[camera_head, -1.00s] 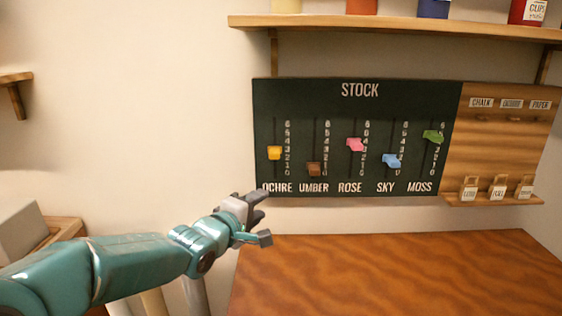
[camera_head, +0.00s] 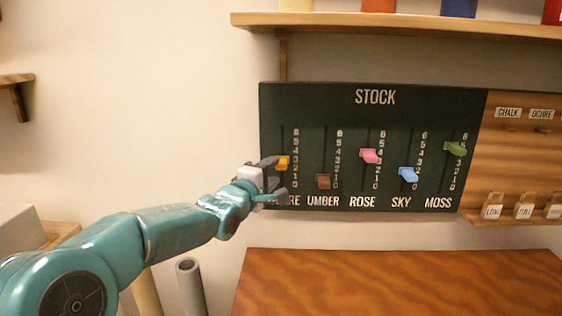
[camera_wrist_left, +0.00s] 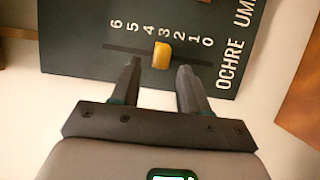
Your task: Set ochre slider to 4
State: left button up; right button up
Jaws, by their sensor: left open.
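The dark STOCK board (camera_head: 400,110) hangs on the wall with several vertical sliders. The yellow ochre slider knob (camera_head: 283,163) is at the board's left end; in the left wrist view the knob (camera_wrist_left: 162,55) sits beside the 3 on its scale. My left gripper (camera_head: 279,181) is open in front of the ochre column and hides part of the OCHRE label. In the left wrist view its two fingers (camera_wrist_left: 159,68) point at the board, one on each side of the knob's position, with no clear contact. My right gripper is not in view.
The brown umber knob (camera_head: 323,181) is the nearest neighbour, then the pink rose (camera_head: 370,156), blue sky (camera_head: 408,174) and green moss (camera_head: 455,148) knobs. A shelf (camera_head: 400,27) runs above the board, and a wooden table (camera_head: 400,285) lies below.

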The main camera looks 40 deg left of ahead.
aim_at(279, 168)
pick_arm(q)
jog(key=p+x, duration=0.1)
jog(key=x, duration=0.4)
jog(key=shift+d+f, duration=0.1)
jog(key=shift+f, duration=0.05)
jog(key=shift+w, duration=0.4)
grip_shut()
notch_tip(279, 168, up, 3)
jog(key=shift+f+p, duration=0.1)
jog(key=shift+p, duration=0.95)
jog(key=shift+f, duration=0.1)
grip_release()
jog(key=shift+s, duration=0.1)
